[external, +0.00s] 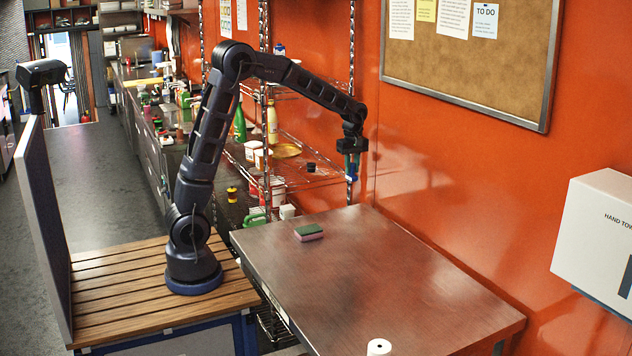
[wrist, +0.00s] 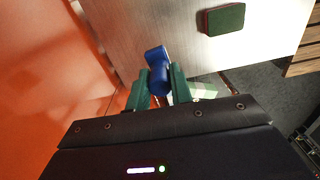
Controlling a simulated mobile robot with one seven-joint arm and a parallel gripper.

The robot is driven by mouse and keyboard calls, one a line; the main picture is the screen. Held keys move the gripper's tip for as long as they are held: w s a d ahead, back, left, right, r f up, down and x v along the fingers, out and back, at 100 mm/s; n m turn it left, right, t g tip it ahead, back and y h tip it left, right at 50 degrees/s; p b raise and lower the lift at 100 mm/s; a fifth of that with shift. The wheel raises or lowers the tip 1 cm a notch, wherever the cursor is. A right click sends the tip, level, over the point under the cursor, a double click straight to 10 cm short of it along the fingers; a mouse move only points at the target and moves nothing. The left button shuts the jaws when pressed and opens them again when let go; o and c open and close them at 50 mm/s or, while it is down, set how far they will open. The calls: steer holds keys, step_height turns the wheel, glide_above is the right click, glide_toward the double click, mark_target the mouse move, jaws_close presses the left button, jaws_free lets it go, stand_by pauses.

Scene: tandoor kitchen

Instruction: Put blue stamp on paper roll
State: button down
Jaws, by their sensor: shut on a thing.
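My gripper (wrist: 158,90) is shut on the blue stamp (wrist: 156,60), which shows between its green fingers in the wrist view. In the external view my gripper (external: 352,160) hangs high above the far edge of the metal table, near the orange wall, with a little of the blue stamp showing below it. The white paper roll (external: 379,347) stands upright at the near edge of the table, partly cut off by the frame. The stamp and the roll are well apart. The roll is not in the wrist view.
A green and pink sponge (external: 309,232) lies on the left part of the metal table (external: 400,268); it also shows in the wrist view (wrist: 224,19). The rest of the tabletop is clear. Wire shelves with bottles stand behind, and a towel dispenser (external: 598,235) hangs at right.

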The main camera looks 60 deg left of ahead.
steer(key=d+r+m, duration=0.2)
steer(key=d+m, duration=0.3)
steer(key=d, duration=1.6)
step_height(320, 180, up, 3)
steer(key=m, duration=1.4)
glide_above(380, 346)
step_height(380, 346, down, 19)
steer(key=shift+f, duration=0.2)
steer(key=shift+f, duration=0.1)
steer(key=c, duration=1.6)
jaws_free()
steer(key=o, duration=0.3)
steer(key=shift+o, duration=0.2)
